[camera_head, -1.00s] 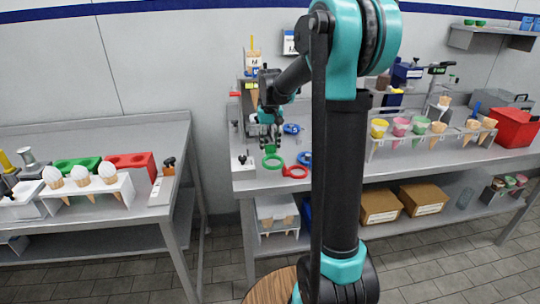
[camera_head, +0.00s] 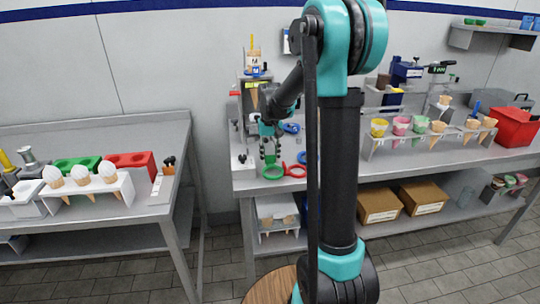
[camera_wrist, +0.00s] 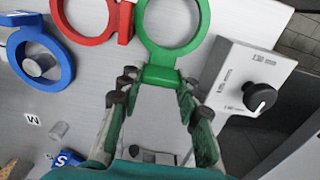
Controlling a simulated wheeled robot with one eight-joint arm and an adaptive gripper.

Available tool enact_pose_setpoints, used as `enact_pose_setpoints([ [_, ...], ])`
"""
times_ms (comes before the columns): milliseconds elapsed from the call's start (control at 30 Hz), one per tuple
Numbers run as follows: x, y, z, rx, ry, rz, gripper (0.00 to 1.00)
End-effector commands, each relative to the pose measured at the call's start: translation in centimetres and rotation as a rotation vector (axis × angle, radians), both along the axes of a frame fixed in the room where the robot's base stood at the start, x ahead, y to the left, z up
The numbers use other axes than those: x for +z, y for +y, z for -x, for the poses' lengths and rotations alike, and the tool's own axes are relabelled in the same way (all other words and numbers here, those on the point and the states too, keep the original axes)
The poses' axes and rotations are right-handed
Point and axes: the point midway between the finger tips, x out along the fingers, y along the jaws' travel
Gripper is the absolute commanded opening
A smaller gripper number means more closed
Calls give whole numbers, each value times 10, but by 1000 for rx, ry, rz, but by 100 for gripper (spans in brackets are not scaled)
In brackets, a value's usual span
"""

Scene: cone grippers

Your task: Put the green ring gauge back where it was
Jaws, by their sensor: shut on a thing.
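My gripper (camera_head: 269,154) points down over the front left of the right-hand bench. It is shut on the tab of the green ring gauge (camera_wrist: 165,55), which also shows in the head view (camera_head: 272,179) near the bench's front edge. In the wrist view the tab sits between the fingertips (camera_wrist: 158,84) and the ring reaches out beyond them. I cannot tell whether the ring touches the bench. A red ring gauge (camera_wrist: 82,40) lies close beside it. A blue ring gauge (camera_wrist: 14,50) lies farther left, around a small grey cylinder.
A white box with a black knob (camera_wrist: 262,97) stands close to the green ring in the wrist view. A small grey peg (camera_wrist: 60,130) and a blue tab marked S (camera_wrist: 66,159) show lower left. A stand with colored cups and cones (camera_head: 410,130) is farther right.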

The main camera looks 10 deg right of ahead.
Motion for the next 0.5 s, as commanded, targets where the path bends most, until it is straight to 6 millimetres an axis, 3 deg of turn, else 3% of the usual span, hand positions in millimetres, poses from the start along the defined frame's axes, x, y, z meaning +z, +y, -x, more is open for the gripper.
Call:
enact_pose_setpoints([
  [133, -2, 0, 0, 0, 0, 0, 5],
  [167, -2, 0, 0, 0, 0, 0, 36],
  [300, -2, 0, 0, 0, 0, 0, 53],
  [500, -2, 0, 0, 0, 0, 0, 54],
])
